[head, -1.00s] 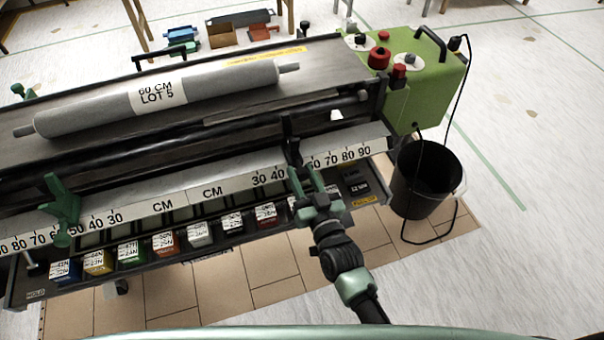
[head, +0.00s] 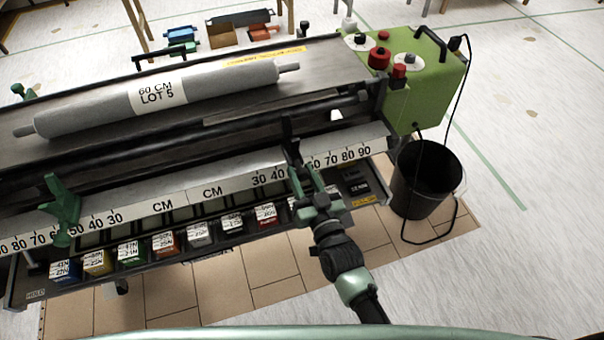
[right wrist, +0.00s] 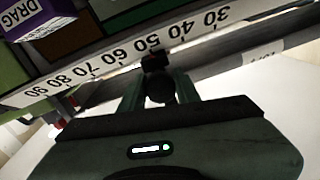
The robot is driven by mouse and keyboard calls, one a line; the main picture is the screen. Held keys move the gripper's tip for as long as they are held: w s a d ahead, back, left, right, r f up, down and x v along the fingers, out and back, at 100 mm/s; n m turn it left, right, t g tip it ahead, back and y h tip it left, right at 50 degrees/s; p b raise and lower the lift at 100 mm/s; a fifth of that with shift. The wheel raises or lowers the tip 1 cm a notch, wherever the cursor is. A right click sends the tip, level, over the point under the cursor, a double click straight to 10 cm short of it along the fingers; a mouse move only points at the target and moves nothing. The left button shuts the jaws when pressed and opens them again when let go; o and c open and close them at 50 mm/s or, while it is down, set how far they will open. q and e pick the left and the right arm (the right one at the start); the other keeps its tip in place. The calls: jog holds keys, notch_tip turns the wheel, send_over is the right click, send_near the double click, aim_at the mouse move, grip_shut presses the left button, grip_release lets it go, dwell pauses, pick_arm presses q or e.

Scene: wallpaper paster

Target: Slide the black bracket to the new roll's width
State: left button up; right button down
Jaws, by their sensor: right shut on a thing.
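The grey roll (head: 160,97) marked "60 CM LOT 5" lies on top of the machine. Below it a pale ruler (head: 225,190) runs along the front edge, with numbers rising outward from the middle on both sides. The black bracket (head: 287,130) stands upright on the right scale, between the 40 and 60 numbers. My right gripper (head: 305,180) is shut on its lower part. In the right wrist view the fingers (right wrist: 158,92) are on either side of its round black knob (right wrist: 158,83), close to the 50. A green bracket (head: 62,210) stands on the left scale. My left gripper is not in view.
A front tray (head: 36,294) with several coloured labelled blocks lies below the ruler. A green control box (head: 425,95) with red and black knobs is at the right end. A black bucket (head: 422,185) stands on the floor beside it.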

jog(key=d, duration=0.1)
jog(key=w+d, duration=0.1)
jog(key=d, duration=0.3)
jog(key=shift+w+p, duration=0.3)
jog(key=c, duration=1)
grip_release()
jog(key=shift+c, duration=0.2)
jog(key=shift+s, duration=0.1)
jog(key=b+v, duration=0.1)
jog(key=v, duration=0.6)
jog(key=shift+s+d, duration=0.15)
jog(key=shift+s, duration=0.15)
